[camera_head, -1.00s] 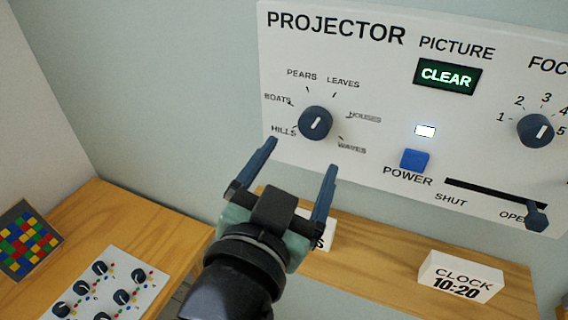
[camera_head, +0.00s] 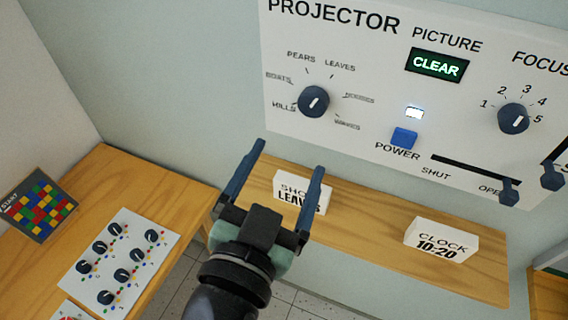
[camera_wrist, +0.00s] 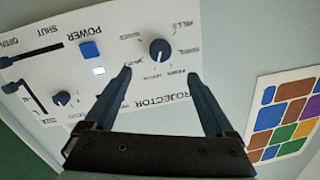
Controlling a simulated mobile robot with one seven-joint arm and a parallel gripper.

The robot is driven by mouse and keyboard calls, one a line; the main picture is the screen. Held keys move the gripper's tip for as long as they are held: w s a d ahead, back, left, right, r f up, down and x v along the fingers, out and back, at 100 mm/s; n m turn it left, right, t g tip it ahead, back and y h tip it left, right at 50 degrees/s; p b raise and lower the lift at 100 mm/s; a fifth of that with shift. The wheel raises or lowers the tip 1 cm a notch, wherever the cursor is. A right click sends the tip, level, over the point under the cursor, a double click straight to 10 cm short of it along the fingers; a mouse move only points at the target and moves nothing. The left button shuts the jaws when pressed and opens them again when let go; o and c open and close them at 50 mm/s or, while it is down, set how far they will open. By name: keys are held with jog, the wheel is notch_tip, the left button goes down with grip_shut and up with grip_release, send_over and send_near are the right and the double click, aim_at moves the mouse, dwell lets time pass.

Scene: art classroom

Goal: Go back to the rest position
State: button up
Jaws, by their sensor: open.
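My gripper (camera_head: 281,178) is open and empty, in front of the shelf below the projector panel (camera_head: 350,127). It is apart from the panel and its controls. The picture knob (camera_head: 313,101) has its white mark pointing up and to the right, towards the leaves label. The picture display (camera_head: 437,65) reads CLEAR in lit letters. In the wrist view the panel (camera_wrist: 140,85) appears upside down, with the picture knob (camera_wrist: 160,50) beyond the two open fingers (camera_wrist: 160,95).
A wooden shelf (camera_head: 360,220) holds a SHOW LEAVES card (camera_head: 300,190) and a CLOCK 10:20 block (camera_head: 441,240). A left table (camera_head: 150,185) carries a knob board (camera_head: 135,235) and a coloured-square board (camera_head: 42,208). A slider knob (camera_head: 509,191) sits near OPEN. The power button (camera_head: 404,137) is blue.

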jog(key=w+r+n+t+y, duration=0.25)
jog(key=r+t, duration=0.25)
jog(key=r, duration=1.2)
jog(key=s+d+r+n+t, duration=0.1)
jog(key=s+r+t, duration=0.1)
jog(key=r, duration=0.6)
jog(key=s+d+r+n+t+y, duration=0.1)
jog(key=s+r+n+t, duration=0.1)
jog(key=r, duration=0.7)
jog(key=shift+s+d+t, duration=0.25)
jog(key=shift+d+t, duration=0.1)
jog(key=shift+t, duration=0.25)
jog(key=shift+r+y, duration=0.1)
jog(key=shift+y, duration=0.15)
